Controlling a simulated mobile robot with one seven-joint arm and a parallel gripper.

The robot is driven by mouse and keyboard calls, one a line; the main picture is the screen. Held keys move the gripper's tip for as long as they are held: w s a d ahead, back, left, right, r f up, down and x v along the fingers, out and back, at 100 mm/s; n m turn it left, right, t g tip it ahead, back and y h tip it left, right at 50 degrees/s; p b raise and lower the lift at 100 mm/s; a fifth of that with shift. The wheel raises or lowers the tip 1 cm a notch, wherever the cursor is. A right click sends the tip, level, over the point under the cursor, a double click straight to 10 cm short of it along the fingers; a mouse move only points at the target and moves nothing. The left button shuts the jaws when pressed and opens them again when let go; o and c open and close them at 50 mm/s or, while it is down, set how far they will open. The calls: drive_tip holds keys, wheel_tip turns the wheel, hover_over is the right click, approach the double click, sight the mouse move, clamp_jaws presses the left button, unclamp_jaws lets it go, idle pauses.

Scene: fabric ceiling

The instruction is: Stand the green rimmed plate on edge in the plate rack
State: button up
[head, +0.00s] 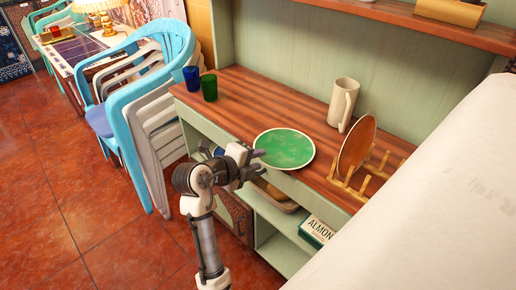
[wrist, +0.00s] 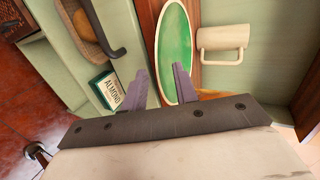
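The green plate with a pale rim (head: 284,149) lies flat on the wooden counter, near its front edge. The wooden plate rack (head: 361,187) stands to its right, with a brown plate (head: 355,146) on edge at its left part. My gripper (head: 256,160) is at the counter's front edge, just left of the green plate. In the wrist view the green plate (wrist: 175,50) shows ahead, and the two fingers of my gripper (wrist: 160,85) are spread apart with nothing held between them. The right finger overlaps the plate's near part in that view; I cannot tell whether they touch.
A cream mug (head: 343,104) stands behind the rack and plate. A blue cup (head: 191,79) and a green cup (head: 209,87) stand at the counter's left. An almond box (head: 317,231) sits on the shelf below. Stacked chairs (head: 150,100) stand left of the counter.

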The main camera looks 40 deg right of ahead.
drive_tip(key=b+v, duration=0.1)
drive_tip(key=v, duration=1.1)
drive_tip(key=shift+a+b, duration=0.25)
drive_tip(key=shift+b, duration=0.05)
drive_tip(key=shift+w+r, duration=0.1)
drive_tip(key=shift+w, duration=0.05)
